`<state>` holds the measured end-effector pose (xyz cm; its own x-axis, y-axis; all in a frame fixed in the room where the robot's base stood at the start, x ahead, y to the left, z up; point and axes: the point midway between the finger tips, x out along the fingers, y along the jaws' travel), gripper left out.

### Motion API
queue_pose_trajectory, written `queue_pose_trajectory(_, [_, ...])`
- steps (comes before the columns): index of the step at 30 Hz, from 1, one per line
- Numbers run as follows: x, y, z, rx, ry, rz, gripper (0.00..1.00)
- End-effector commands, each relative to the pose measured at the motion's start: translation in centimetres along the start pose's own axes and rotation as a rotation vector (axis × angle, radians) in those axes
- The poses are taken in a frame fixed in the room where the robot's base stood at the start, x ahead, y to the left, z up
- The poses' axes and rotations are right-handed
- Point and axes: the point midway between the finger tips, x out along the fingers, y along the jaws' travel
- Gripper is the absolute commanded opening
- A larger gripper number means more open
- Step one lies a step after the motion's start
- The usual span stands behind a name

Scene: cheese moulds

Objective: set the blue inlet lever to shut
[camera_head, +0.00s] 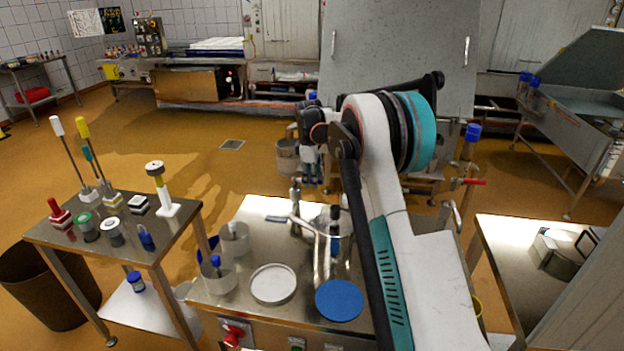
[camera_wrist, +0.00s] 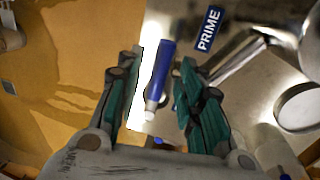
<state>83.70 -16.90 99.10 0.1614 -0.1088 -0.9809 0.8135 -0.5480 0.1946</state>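In the wrist view, a blue lever (camera_wrist: 161,68) with a pale tip lies lengthwise between my fingers, which I take as the inlet lever. My gripper (camera_wrist: 162,72) is open, with one green-padded finger on each side of it. A gap shows between the lever and each finger. I cannot tell how far the fingers are above it. A blue PRIME label (camera_wrist: 209,29) is just right of the lever. In the head view my arm hides part of the steel bench, and I cannot make out the lever clearly there.
Metal pipework (camera_head: 296,205) rises from the steel bench (camera_head: 250,238). A white dish (camera_head: 273,284), a blue disc (camera_head: 339,300) and clear beakers (camera_head: 234,239) stand on it. A red knob (camera_head: 234,335) is on its front. A side table (camera_head: 165,243) with brushes and jars is to the left.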

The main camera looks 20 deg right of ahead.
Motion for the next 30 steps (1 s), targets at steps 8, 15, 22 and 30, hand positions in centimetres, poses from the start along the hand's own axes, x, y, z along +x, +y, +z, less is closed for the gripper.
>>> queue_pose_trajectory(8, [0.13, 0.01, 0.00, 0.000, 0.000, 0.000, 0.35])
queue_pose_trajectory(15, [0.12, 0.01, 0.00, 0.000, 0.000, 0.000, 0.00])
queue_pose_trajectory(22, [0.09, -0.04, -0.03, 0.006, -0.001, 0.000, 0.00])
queue_pose_trajectory(30, [-0.12, -0.58, -0.15, 0.097, -0.020, 0.001, 0.00])
